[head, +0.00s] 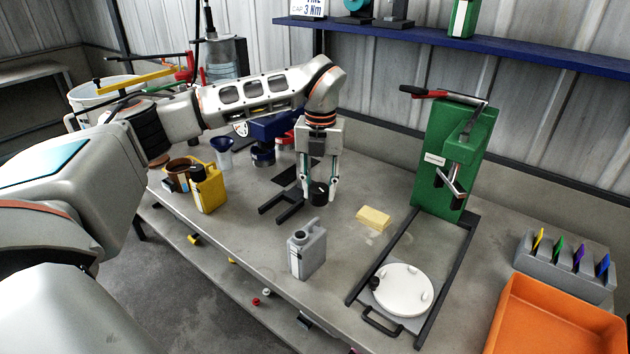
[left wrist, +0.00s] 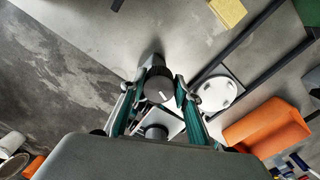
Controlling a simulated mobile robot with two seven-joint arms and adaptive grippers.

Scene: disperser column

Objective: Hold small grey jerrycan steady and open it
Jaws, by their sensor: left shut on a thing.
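The small grey jerrycan (head: 311,256) stands upright near the table's front edge, with its neck uncovered and no cap on it. In the left wrist view its top and dark mouth (left wrist: 156,131) show between and beyond my fingers. My left gripper (head: 319,190) is shut on a black cap (head: 320,197) with a white mark, which also shows between the fingertips in the left wrist view (left wrist: 159,86). The gripper points down, behind the jerrycan and a little to its right in the head view, apart from it. My right gripper is not in view.
A yellow jerrycan (head: 208,190) stands to the left. A dark forked bracket (head: 287,206) and a yellow sponge (head: 373,217) lie behind the grey jerrycan. To the right are a white round lid (head: 404,289), a green press (head: 444,150) and an orange tray (head: 560,325).

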